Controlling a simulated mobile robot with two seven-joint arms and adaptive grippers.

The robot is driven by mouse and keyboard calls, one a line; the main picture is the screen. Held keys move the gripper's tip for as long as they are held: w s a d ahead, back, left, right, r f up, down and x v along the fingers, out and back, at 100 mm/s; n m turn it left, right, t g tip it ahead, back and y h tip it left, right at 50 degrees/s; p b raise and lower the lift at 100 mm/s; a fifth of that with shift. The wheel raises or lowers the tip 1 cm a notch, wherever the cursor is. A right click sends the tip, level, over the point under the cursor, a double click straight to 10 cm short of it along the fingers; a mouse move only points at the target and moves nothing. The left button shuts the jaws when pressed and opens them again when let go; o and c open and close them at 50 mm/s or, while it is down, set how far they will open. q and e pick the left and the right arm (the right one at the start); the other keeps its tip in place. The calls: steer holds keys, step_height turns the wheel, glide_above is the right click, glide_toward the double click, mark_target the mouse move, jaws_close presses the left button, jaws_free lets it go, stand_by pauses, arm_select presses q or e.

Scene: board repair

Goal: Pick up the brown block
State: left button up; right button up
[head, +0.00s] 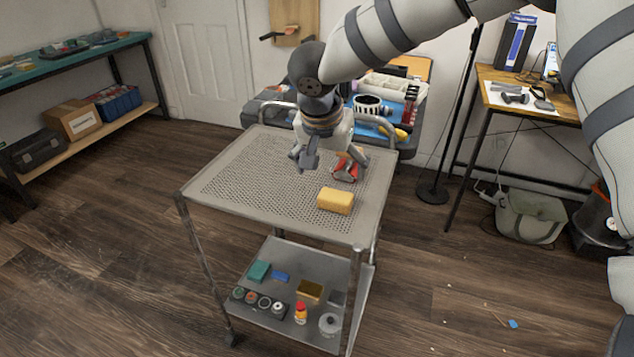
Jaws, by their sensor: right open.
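A brown block (310,291) lies on the lower shelf of a grey metal cart (232,190). A yellow sponge-like block (335,201) lies on the perforated top of the cart, near its front right. My right gripper (328,165) hangs over the cart top, fingers pointing down and spread apart. It is behind the yellow block and well above the brown one. A red and grey object (346,168) shows by its right finger; I cannot tell if they touch. My left gripper is out of view.
The lower shelf (285,327) also holds a green block (258,271), a blue block (280,276), several small round jars, a red-and-yellow bottle (300,312) and a lidded pot (329,324). A cluttered workbench stands behind the cart. The left of the cart top is clear.

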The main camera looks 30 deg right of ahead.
mark_target(336, 195)
steer(key=b+x, duration=0.1)
steer(key=x, duration=1)
steer(key=shift+w+f, duration=0.15)
steer(key=shift+f, duration=0.25)
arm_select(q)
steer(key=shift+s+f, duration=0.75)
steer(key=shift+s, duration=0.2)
arm_select(e)
steer(key=c, duration=1.3)
steer(key=shift+o, duration=0.2)
step_height(336, 195, up, 3)
steer(key=shift+f, duration=0.1)
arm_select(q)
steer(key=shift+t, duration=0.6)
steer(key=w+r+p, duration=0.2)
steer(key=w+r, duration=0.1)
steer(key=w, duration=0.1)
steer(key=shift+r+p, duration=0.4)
arm_select(e)
steer(key=s+r, duration=1)
steer(key=s, duration=0.4)
steer(key=shift+d, duration=0.35)
steer(key=shift+r, duration=0.15)
